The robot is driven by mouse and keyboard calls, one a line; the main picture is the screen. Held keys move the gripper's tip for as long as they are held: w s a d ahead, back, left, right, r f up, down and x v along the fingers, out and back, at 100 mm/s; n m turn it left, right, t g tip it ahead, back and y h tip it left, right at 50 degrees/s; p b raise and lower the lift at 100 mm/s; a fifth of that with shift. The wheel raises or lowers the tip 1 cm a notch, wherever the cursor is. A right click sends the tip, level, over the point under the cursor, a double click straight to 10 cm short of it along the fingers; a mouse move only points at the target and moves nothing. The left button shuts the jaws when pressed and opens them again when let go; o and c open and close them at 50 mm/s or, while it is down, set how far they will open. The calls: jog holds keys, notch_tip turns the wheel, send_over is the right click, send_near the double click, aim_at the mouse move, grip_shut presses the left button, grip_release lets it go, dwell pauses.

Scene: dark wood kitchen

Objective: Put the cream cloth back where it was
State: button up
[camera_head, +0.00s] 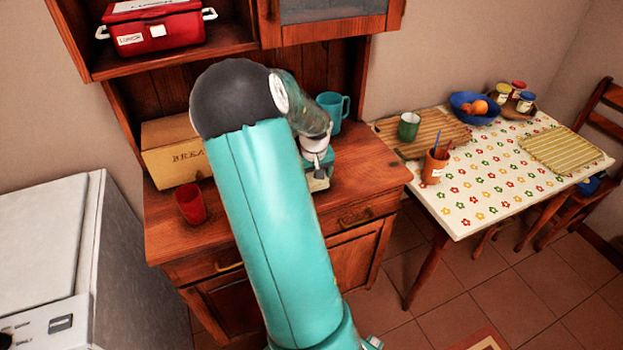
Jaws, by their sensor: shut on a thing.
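My gripper (318,175) is at the end of my teal arm, over the right part of the wooden dresser top. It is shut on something. A small cream patch (319,185) shows at its fingertips and looks like part of the cream cloth; the rest is hidden or too small to make out. A teal item (328,160) shows right behind the gripper, partly covered. I cannot tell whether the cream patch touches the dresser top.
On the dresser top (360,168) are a bread box (170,165), red cup (190,204) and teal mug (335,108). Right, a table with a flowered cloth (490,190) holds a green cup (409,126), terracotta pot (435,167), blue bowl (468,105) and striped mat (565,150).

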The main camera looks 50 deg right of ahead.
aim_at(313, 182)
jog(key=shift+f, duration=0.2)
jog(key=shift+f, duration=0.1)
jog(key=o, duration=0.7)
jog(key=r, duration=0.4)
jog(key=s+r, duration=0.1)
jog(key=r, duration=0.7)
jog(key=shift+s+a+r, duration=0.1)
jog(key=shift+s+a, duration=0.05)
jog(key=shift+a, duration=0.2)
